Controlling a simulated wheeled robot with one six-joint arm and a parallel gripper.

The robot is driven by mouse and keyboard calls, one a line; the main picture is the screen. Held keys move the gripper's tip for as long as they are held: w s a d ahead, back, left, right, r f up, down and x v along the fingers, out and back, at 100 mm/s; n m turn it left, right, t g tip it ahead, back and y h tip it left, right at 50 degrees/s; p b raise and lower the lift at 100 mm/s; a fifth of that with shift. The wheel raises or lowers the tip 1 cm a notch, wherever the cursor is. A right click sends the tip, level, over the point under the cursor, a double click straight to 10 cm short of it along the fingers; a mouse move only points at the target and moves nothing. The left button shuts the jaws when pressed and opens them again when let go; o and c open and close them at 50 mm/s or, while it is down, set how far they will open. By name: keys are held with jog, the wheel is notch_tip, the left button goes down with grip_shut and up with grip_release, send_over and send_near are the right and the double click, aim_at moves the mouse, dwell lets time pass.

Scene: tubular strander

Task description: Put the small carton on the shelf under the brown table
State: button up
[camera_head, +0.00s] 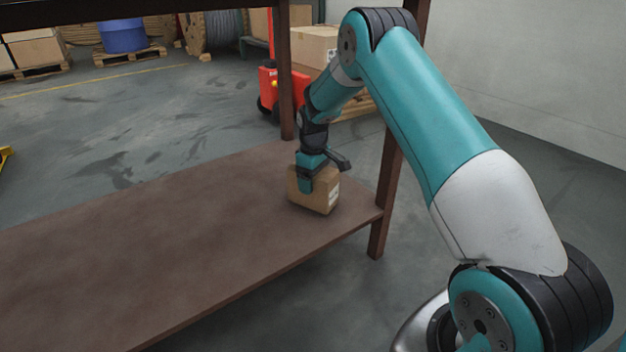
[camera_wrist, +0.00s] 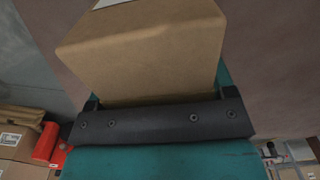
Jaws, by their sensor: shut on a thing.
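The small carton (camera_head: 322,196) is a brown box with a white label on its right side. It is at the right end of the brown shelf (camera_head: 150,235), the low board under the table. My gripper (camera_head: 308,180) is shut on the carton from above. The carton looks slightly tilted and at or just above the board; I cannot tell whether it touches. In the wrist view the carton (camera_wrist: 145,50) fills the upper middle, between the teal fingers of my gripper (camera_wrist: 158,100). The brown board (camera_wrist: 270,60) shows behind it.
Brown table legs (camera_head: 389,185) stand at the shelf's right end, close to my arm. The table's top edge (camera_head: 100,10) crosses above. The shelf left of the carton is clear. Behind are a red pallet truck (camera_head: 268,88), large cartons (camera_head: 313,45) and a blue drum (camera_head: 122,35).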

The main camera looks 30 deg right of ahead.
jog(key=shift+f, duration=0.55)
jog(key=o, duration=1.3)
